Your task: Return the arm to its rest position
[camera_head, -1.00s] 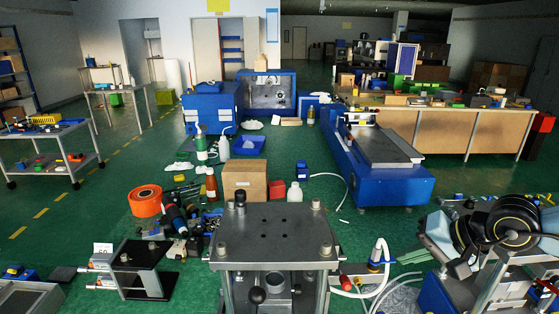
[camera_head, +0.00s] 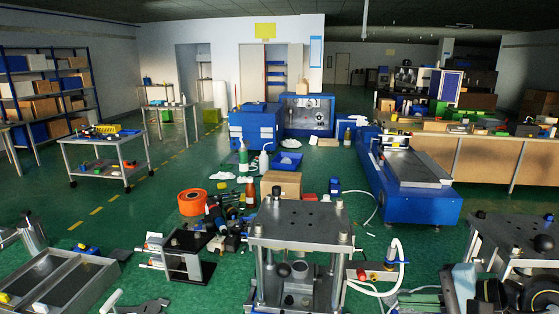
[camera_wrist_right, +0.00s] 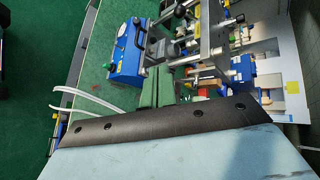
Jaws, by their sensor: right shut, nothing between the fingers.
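My right gripper (camera_head: 420,297) is low at the right of the head view, with its pale body and dark wrist at the bottom right edge. Its green fingers (camera_wrist_right: 160,88) show in the right wrist view beyond a black bar, side by side, shut and empty. They are near white hoses (camera_head: 385,285), apart from the metal press (camera_head: 300,222) at the bottom middle. I cannot make out my left gripper in the head view.
A small black stand (camera_head: 186,242) and grey trays (camera_head: 50,285) are at lower left. Bottles, an orange roll (camera_head: 192,201) and a cardboard box (camera_head: 282,183) lie behind the press. A blue machine (camera_head: 410,185) stands right. Green floor is open at left.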

